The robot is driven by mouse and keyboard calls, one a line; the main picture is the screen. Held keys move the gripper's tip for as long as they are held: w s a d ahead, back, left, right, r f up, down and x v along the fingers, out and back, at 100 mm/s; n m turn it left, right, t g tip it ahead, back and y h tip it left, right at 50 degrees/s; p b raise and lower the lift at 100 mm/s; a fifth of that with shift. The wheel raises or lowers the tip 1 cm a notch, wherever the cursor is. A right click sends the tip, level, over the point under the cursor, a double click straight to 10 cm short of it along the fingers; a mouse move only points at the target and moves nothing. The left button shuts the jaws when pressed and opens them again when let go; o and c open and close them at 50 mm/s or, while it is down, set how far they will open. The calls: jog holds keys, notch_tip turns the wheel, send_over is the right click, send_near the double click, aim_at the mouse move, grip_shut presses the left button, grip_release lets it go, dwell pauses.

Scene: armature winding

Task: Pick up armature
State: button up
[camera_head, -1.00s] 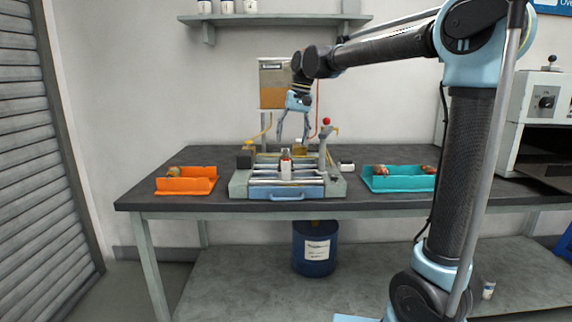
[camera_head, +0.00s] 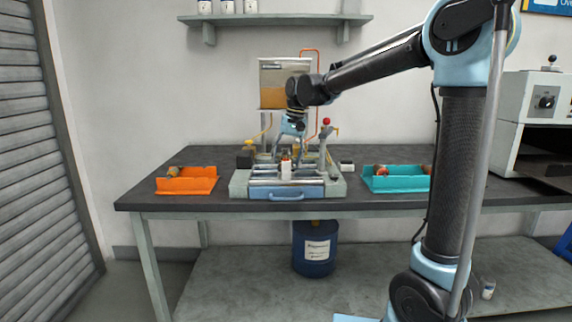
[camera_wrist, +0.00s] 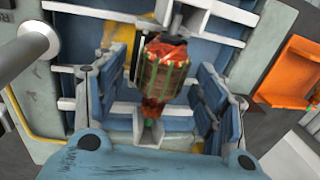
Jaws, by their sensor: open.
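An armature (camera_wrist: 163,75), with a red-brown wound body and green strips, sits on the winding machine in the wrist view. In the head view its top (camera_head: 286,158) shows small above a white part at the middle of the machine (camera_head: 240,187). My gripper (camera_head: 290,150) points down over the machine. In the wrist view its open fingers (camera_wrist: 160,85) stand on either side of the armature, with gaps visible between them and it. I cannot tell exactly how high the fingertips are relative to it.
An orange tray (camera_head: 188,187) holding a part stands left of the machine. A teal tray (camera_head: 397,184) with copper-coloured parts stands to the right. An upright lever with a red knob (camera_head: 326,122) rises beside my gripper. The dark table (camera_head: 148,193) is clear at front left.

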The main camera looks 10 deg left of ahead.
jog(key=c, duration=1.4)
jog(key=shift+c, duration=0.2)
